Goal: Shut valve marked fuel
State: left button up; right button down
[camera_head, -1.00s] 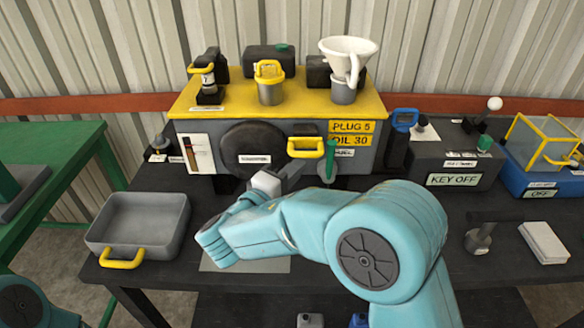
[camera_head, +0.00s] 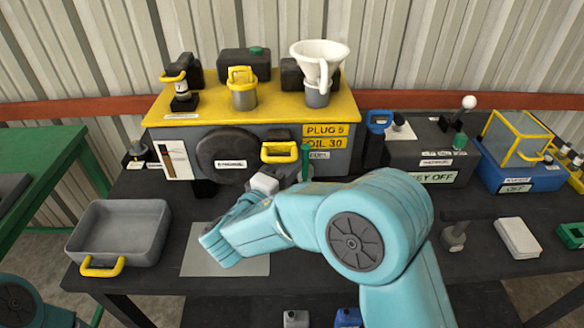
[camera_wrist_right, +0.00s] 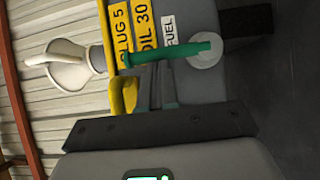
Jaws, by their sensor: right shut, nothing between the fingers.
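The fuel valve's green lever (camera_head: 306,161) stands upright on the engine front, right of the yellow handle. Its lower part is hidden behind my gripper. In the right wrist view the whole lever (camera_wrist_right: 175,52) shows, running from its pale round pivot (camera_wrist_right: 205,52) towards the funnel side. The FUEL label (camera_wrist_right: 174,34) lies beside it; it also shows in the head view (camera_head: 319,155). My right gripper (camera_head: 298,178) is at the lever. In the wrist view its shut, empty fingers (camera_wrist_right: 163,84) lie close beside the lever; contact is unclear. My left gripper is out of view.
The yellow handle (camera_head: 279,152) sits close left of the lever, with the round black cover (camera_head: 228,148) beyond. A white funnel (camera_head: 318,62) stands on the yellow engine top. A dark KEY OFF box (camera_head: 432,158) is to the right. A grey tray (camera_head: 125,215) sits front left.

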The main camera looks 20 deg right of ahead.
jog(key=shift+w, duration=0.1)
jog(key=s+d+f+m+g+y+b, duration=0.1)
jog(key=d+m+y+b, duration=0.7)
jog(key=b, duration=1.5)
jog(key=shift+s+d+f+m+b, duration=0.35)
jog(key=shift+s+d+f+m, duration=0.15)
jog(key=shift+s+f, duration=0.35)
